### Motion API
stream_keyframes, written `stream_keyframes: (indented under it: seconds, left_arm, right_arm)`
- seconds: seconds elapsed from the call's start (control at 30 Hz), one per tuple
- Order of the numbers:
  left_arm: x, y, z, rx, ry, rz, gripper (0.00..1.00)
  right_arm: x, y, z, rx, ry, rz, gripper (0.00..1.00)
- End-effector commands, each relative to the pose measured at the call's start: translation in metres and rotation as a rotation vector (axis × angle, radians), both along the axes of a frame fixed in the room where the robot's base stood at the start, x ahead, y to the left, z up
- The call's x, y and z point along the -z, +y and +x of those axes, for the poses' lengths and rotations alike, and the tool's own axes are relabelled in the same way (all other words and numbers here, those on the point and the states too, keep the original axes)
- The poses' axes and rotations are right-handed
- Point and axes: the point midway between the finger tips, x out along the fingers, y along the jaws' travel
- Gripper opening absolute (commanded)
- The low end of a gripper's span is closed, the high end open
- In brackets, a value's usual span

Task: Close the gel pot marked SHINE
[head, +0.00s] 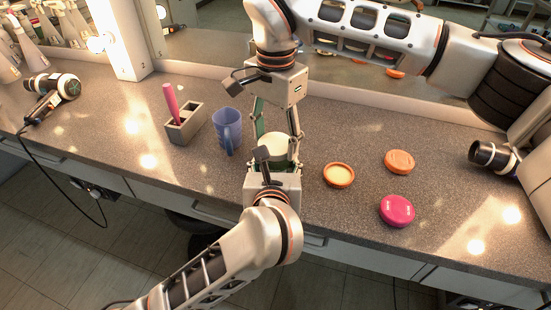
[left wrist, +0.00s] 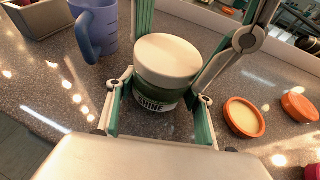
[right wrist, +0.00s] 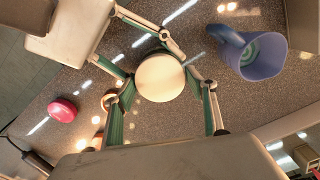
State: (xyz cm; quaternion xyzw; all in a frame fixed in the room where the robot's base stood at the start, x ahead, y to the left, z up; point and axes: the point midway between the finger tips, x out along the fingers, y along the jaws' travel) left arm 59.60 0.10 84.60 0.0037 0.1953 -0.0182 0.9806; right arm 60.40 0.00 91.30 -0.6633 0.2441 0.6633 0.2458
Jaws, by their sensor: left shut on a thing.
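The SHINE gel pot (left wrist: 155,102), dark green with a white label, stands upright on the counter. Its cream lid (left wrist: 168,58) sits on top, covering the mouth; it also shows in the head view (head: 273,147) and the right wrist view (right wrist: 160,78). I cannot tell whether the lid is screwed tight. My left gripper (head: 271,160) is shut on the pot's body from the front. My right gripper (head: 275,132) reaches in from the back, its fingers apart on either side of the lid, with a visible gap on one side in the right wrist view.
A blue mug (head: 227,130) and a grey holder (head: 185,124) with a pink handle stand left of the pot. To the right are an open orange pot (head: 338,175), an orange lid (head: 399,161) and a pink pot or lid (head: 396,211). A hair dryer (head: 52,91) lies far left.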

Motion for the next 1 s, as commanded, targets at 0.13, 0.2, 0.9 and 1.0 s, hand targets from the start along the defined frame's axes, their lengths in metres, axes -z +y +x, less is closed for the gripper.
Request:
stream_keyframes:
  seconds: [0.13,0.2,0.9,1.0]
  left_arm:
    - [0.0003,0.0000,0.0000,0.000,0.000,0.001,0.00]
    - [0.0003,0.0000,0.0000,0.000,0.000,0.001,0.00]
    - [0.0001,0.0000,0.0000,0.000,0.000,0.001,0.00]
    - [0.0001,-0.0001,0.0000,0.000,0.000,0.001,0.00]
  right_arm:
    - [0.0004,0.0001,0.0001,0.001,0.000,0.000,0.30]
    - [0.0004,-0.0001,0.0002,0.016,-0.001,-0.001,0.30]
    - [0.0009,-0.0005,0.0003,1.145,0.000,0.000,0.30]
    - [0.0014,-0.0005,0.0001,1.325,0.001,0.000,0.30]
